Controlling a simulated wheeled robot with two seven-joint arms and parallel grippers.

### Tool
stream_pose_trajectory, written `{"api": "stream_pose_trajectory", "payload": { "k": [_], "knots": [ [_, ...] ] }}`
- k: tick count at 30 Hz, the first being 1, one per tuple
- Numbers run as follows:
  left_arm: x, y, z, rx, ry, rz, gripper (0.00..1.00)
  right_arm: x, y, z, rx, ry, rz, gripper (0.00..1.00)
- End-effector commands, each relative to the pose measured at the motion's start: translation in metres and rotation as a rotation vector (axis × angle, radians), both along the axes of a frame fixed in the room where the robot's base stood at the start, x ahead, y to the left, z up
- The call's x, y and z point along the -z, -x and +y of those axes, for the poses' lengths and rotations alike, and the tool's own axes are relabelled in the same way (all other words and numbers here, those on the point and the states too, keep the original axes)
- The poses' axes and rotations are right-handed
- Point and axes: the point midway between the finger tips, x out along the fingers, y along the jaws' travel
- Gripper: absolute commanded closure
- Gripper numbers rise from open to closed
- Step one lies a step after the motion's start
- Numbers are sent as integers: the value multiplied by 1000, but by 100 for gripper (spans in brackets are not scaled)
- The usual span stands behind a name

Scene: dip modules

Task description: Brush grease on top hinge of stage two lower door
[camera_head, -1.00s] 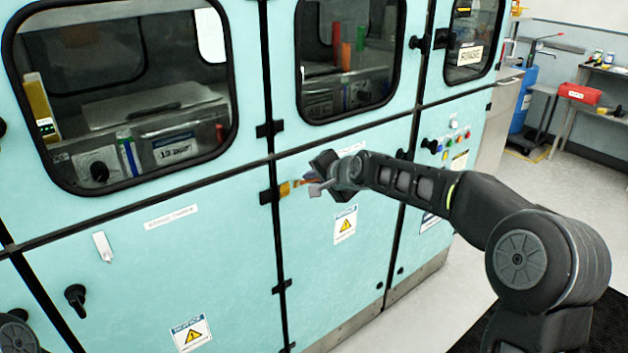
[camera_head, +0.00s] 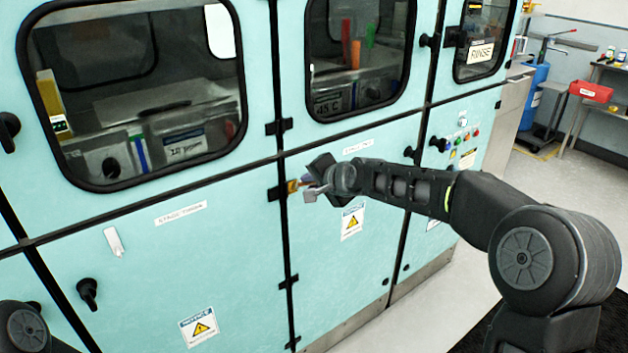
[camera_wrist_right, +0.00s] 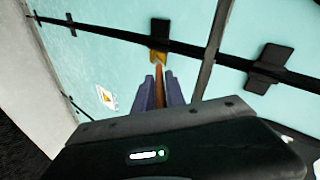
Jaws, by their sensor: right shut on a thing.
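My right gripper (camera_head: 309,188) is shut on a slim brush with an orange-brown handle (camera_wrist_right: 159,88). The brush points at the dark top hinge (camera_head: 276,192) on the left edge of the stage two lower door (camera_head: 325,235). In the right wrist view its amber end (camera_wrist_right: 157,56) meets the near edge of that hinge (camera_wrist_right: 160,28). I cannot tell whether it presses on it, or whether grease lies there. My left gripper is out of view.
An upper-door hinge (camera_head: 278,127) sits above the seam. The lower door carries a notice sign (camera_head: 352,221). To the left is another lower door with a black knob (camera_head: 87,292). A red bin (camera_head: 591,91) stands far right. Floor is clear at right.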

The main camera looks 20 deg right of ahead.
Motion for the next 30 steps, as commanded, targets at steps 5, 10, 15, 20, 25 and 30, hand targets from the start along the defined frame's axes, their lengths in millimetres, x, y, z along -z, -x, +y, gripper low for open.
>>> {"api": "stream_pose_trajectory", "payload": {
  "k": [5, 10, 15, 20, 25, 30],
  "knots": [
    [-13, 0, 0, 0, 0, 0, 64, -4, 5, 15, -5, 1, 1, 100],
    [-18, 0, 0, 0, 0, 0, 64, -2, 8, 22, -2, 1, 0, 100],
    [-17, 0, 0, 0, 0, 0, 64, 0, 8, 23, -1, 0, -1, 100],
    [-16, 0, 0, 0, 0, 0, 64, 0, 8, 22, -1, 0, -1, 100],
    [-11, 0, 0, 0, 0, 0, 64, 0, 16, 18, 1, -1, -1, 100],
    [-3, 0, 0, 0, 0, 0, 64, 1, 33, 12, 1, -1, -2, 100]
  ]
}}
